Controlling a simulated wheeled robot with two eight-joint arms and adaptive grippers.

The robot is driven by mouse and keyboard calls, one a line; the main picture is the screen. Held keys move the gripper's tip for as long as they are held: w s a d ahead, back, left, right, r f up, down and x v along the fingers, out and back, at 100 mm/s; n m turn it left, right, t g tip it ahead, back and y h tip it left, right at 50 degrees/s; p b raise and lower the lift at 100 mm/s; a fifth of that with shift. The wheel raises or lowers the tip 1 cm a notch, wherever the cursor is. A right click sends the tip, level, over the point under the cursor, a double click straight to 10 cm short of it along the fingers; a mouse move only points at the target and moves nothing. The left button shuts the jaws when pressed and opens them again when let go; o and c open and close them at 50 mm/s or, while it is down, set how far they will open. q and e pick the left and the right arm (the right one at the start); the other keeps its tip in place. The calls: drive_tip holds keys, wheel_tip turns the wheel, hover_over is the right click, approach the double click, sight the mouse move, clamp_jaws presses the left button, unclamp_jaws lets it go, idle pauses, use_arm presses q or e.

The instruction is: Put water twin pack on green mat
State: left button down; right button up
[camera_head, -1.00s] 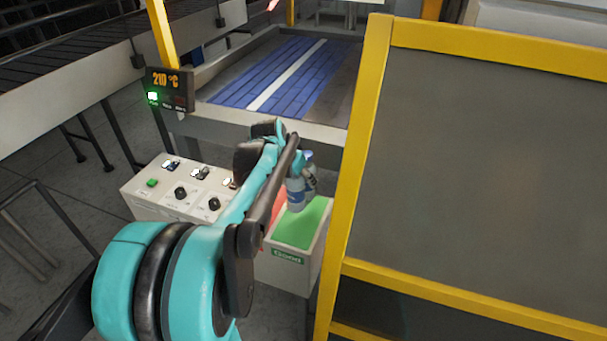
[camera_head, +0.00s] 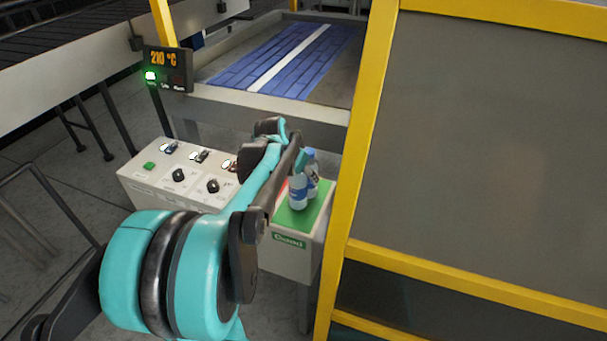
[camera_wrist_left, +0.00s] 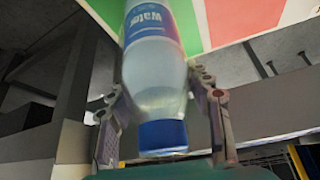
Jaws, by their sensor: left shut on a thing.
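The water twin pack (camera_head: 299,191) shows as two clear bottles with blue labels and blue caps, upright at the green mat (camera_head: 295,222). The mat lies on top of a pale box with a green label. I cannot tell whether the bottle bases touch the mat. My left gripper (camera_wrist_left: 160,92) is shut on the pack, with a finger on each side of the near bottle (camera_wrist_left: 154,75) in the left wrist view. In the head view, my arm partly hides the gripper and the red area beside the mat. My right gripper is out of view.
A control panel (camera_head: 150,188) with knobs and switches stands left of the mat. A yellow-framed guard (camera_head: 357,150) rises close on the right. A blue slatted bed (camera_head: 285,65) lies behind, and a temperature display (camera_head: 166,70) reads 210 °C.

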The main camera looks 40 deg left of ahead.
use_arm(q)
drive_tip(key=shift+f+b, duration=0.4)
drive_tip(key=shift+f, duration=0.15)
drive_tip(key=c, duration=0.6)
unclamp_jaws()
drive_tip(key=v, duration=1.2)
drive_tip(key=shift+r, duration=0.1)
drive_tip(key=p+v, duration=0.7)
drive_tip(key=v, duration=0.1)
